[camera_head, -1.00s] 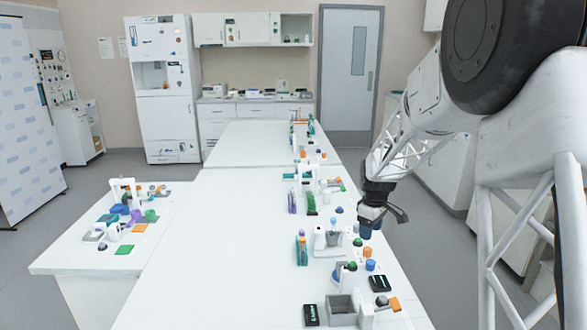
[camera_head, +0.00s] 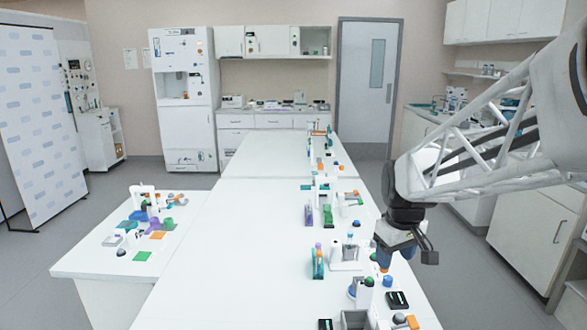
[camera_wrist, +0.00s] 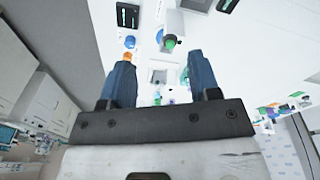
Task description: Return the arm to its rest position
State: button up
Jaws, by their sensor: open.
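My gripper (camera_head: 384,258) hangs from my white lattice arm at the right of the head view, at the right edge of the long white table (camera_head: 215,265). In the wrist view its two blue fingers (camera_wrist: 160,80) stand apart with nothing between them in their grasp. Small table items show beyond the fingers, including an orange item (camera_wrist: 126,57) near the left finger and a green-topped item (camera_wrist: 169,42) above the gap. Part of the table's right side is hidden behind my gripper and arm.
Several small instruments and tubes line the table's right side, among them a teal tube rack (camera_head: 318,262), a green rack (camera_head: 327,215) and a black device (camera_head: 397,299). The table's left part is bare. A side table (camera_head: 100,262) stands left; counters (camera_head: 535,235) stand right.

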jog(key=s+a+m, duration=0.1)
jog(key=s+m, duration=0.1)
jog(key=s, duration=0.9)
jog(key=s+a+m+t, duration=0.1)
jog(key=s+a+m, duration=0.1)
jog(key=s, duration=0.9)
jog(key=shift+s+a+m, duration=0.3)
jog(key=shift+s, duration=0.1)
jog(key=shift+r, duration=0.1)
jog(key=shift+c, duration=0.5)
